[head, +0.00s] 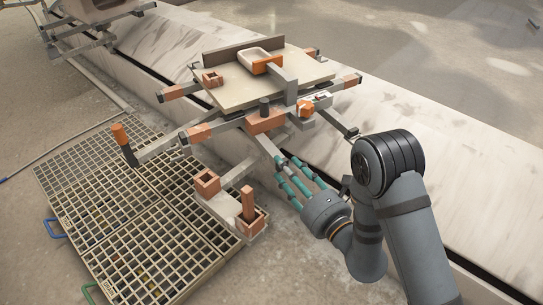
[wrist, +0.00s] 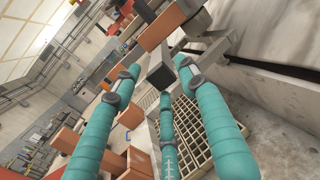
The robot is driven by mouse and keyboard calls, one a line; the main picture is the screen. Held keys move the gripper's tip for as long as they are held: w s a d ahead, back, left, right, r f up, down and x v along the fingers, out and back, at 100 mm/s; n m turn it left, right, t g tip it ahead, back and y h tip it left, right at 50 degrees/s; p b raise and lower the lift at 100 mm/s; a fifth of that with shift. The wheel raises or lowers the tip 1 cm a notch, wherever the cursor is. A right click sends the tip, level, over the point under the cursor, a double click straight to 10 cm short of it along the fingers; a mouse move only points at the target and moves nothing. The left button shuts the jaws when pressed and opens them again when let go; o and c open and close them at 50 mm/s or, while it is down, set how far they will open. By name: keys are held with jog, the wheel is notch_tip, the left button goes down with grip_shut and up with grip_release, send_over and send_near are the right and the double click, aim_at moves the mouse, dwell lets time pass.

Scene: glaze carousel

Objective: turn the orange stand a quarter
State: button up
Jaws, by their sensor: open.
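The orange stand is a carousel with grey bars and orange blocks (head: 265,122), under a square beige top plate (head: 235,88). Several bars radiate from it, some with orange ends. An upright orange handle (head: 120,134) stands at the end of the lower-left bar. My gripper (head: 285,167), with teal fingers, is open at the front of the stand, by the end of a grey bar. In the wrist view, a dark square bar end (wrist: 160,76) shows between the spread fingertips. I cannot tell whether any finger touches it.
A white dish (head: 253,55) and a dark board (head: 229,50) are on the plate. A floor grating (head: 90,190) lies below left. A pale ledge (head: 440,165) runs behind and right. Similar equipment (head: 92,12) is far left.

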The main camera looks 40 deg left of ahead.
aim_at(273, 149)
jog(key=x, duration=0.7)
jog(key=shift+w+a, duration=0.1)
jog(key=shift+a, duration=0.25)
jog(key=shift+c, duration=0.4)
jog(key=shift+w+r, duration=0.1)
grip_shut()
